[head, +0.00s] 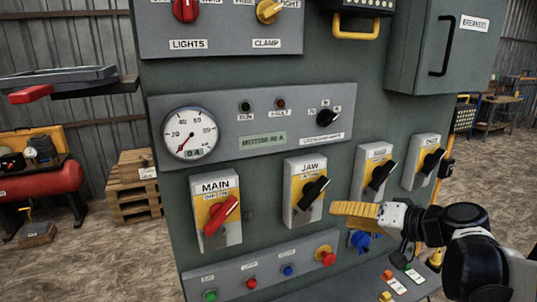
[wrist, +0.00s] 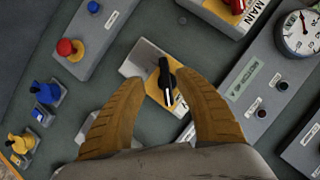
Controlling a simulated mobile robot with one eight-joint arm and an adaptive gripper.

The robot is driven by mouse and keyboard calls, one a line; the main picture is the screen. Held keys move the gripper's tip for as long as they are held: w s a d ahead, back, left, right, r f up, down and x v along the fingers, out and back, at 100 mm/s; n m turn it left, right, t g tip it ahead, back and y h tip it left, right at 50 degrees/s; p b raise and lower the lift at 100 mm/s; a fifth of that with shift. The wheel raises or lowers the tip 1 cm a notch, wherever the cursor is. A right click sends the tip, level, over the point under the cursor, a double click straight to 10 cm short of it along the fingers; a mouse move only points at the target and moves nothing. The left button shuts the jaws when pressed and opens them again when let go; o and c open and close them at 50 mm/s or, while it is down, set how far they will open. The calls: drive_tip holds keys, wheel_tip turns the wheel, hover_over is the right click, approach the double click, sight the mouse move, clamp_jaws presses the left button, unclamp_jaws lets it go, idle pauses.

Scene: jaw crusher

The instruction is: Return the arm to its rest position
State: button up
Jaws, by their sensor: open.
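My gripper (head: 336,208) has ribbed yellow fingers and is at the lower right of the head view, just right of the JAW switch box (head: 293,211), pointing left. In the wrist view, its two fingers (wrist: 162,80) are spread apart with nothing held. A black rotary handle (wrist: 166,85) on a yellow plate shows in the gap between them; it seems to be the JAW handle (head: 314,191). The fingers look clear of the handle, but the exact distance cannot be told. My arm comes in from the lower right corner.
The grey control cabinet (head: 258,78) fills the middle. The MAIN box with a red handle (head: 221,215) is left of JAW; two more switch boxes (head: 372,174) are right. A button strip (head: 264,272) and a blue knob (head: 359,240) lie below. Open floor (head: 505,180) shows at right.

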drive_tip(key=s+a+f+n+g+h+b, duration=0.1)
drive_tip(key=s+a+f+g+h+b, duration=0.15)
drive_tip(key=s+a+f, duration=0.4)
drive_tip(key=s+d+f+n+g+h+b, duration=0.1)
drive_tip(key=s+d+f+h+b, duration=0.1)
drive_tip(key=s+f+h, duration=0.3)
drive_tip(key=s+f+b, duration=0.1)
drive_tip(key=s+f, duration=0.2)
drive_tip(key=s, duration=0.4)
drive_tip(key=shift+d+f+n+g, duration=0.15)
drive_tip(key=shift+f+n+g, duration=0.1)
drive_tip(key=shift+n+g, duration=0.1)
